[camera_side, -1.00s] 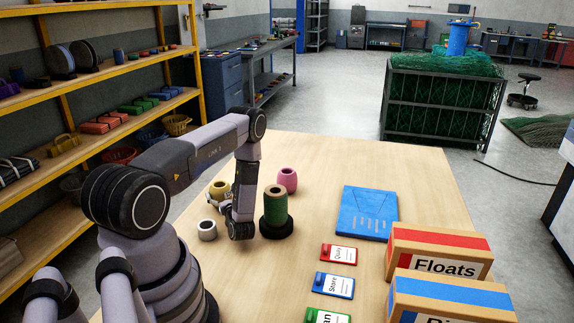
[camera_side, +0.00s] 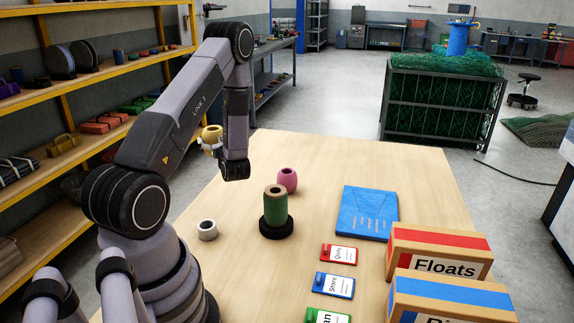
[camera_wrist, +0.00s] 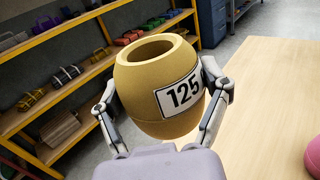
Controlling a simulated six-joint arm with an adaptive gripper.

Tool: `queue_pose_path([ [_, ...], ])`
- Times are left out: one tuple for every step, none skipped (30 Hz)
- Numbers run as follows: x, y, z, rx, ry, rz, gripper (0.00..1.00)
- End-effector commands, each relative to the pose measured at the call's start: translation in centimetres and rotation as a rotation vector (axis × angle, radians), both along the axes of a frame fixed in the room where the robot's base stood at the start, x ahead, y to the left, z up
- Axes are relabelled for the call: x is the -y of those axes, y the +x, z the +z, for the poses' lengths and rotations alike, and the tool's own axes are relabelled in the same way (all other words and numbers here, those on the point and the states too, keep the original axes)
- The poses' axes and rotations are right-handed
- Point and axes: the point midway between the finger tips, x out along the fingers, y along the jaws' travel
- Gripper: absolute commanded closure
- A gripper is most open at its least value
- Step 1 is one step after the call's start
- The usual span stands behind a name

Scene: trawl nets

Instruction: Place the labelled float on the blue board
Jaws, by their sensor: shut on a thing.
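The labelled float (camera_wrist: 140,95) is a yellow barrel-shaped ring with a white label reading 125. In the wrist view my gripper (camera_wrist: 163,105) is shut on it, one finger on each side. In the side view the float (camera_side: 212,134) is held up above the table's far left part, and my gripper (camera_side: 211,143) is partly hidden by the arm. The blue board (camera_side: 367,214) lies flat on the table at the right, with darker lines and small markings on it. It is well away from the float.
A green spool on a black base (camera_side: 276,208), a pink float (camera_side: 287,180) and a white ring (camera_side: 207,230) stand on the table. Several coloured cards (camera_side: 339,254) and a Floats box (camera_side: 437,251) are at the right. Yellow shelves (camera_side: 95,70) stand at the left.

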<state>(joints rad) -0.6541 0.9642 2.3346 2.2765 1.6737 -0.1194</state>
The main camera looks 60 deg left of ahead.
Motion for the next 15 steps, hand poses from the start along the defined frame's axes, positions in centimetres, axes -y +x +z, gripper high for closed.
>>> queue_pose_path([
  [0.0, 0.0, 0.9, 0.003, 0.002, 0.000, 0.61],
  [0.0, 0.0, 1.3, 0.003, 0.001, -0.001, 0.61],
  [0.5, 1.0, 1.0, 0.001, 0.000, -0.023, 0.61],
  [0.8, 1.6, 0.9, 0.000, 0.000, -0.036, 0.61],
  [1.1, 2.1, 0.9, 0.000, 0.000, -0.048, 0.61],
  [1.6, 2.9, 0.9, 0.000, 0.001, -0.064, 0.61],
  [1.9, 3.5, 0.9, -0.001, 0.002, -0.077, 0.61],
  [2.3, 4.1, 0.9, -0.001, 0.002, -0.091, 0.61],
  [2.9, 4.9, 0.8, -0.001, 0.002, -0.111, 0.61],
  [3.3, 5.7, 0.8, -0.001, 0.002, -0.128, 0.61],
  [3.9, 6.4, 0.8, 0.000, 0.002, -0.145, 0.61],
  [4.6, 7.5, 0.8, 0.000, 0.003, -0.171, 0.61],
  [5.3, 8.4, 0.8, 0.000, 0.003, -0.193, 0.61],
  [6.1, 9.3, 0.8, -0.001, 0.003, -0.216, 0.61],
  [7.3, 10.6, 0.8, -0.001, 0.004, -0.249, 0.61],
])
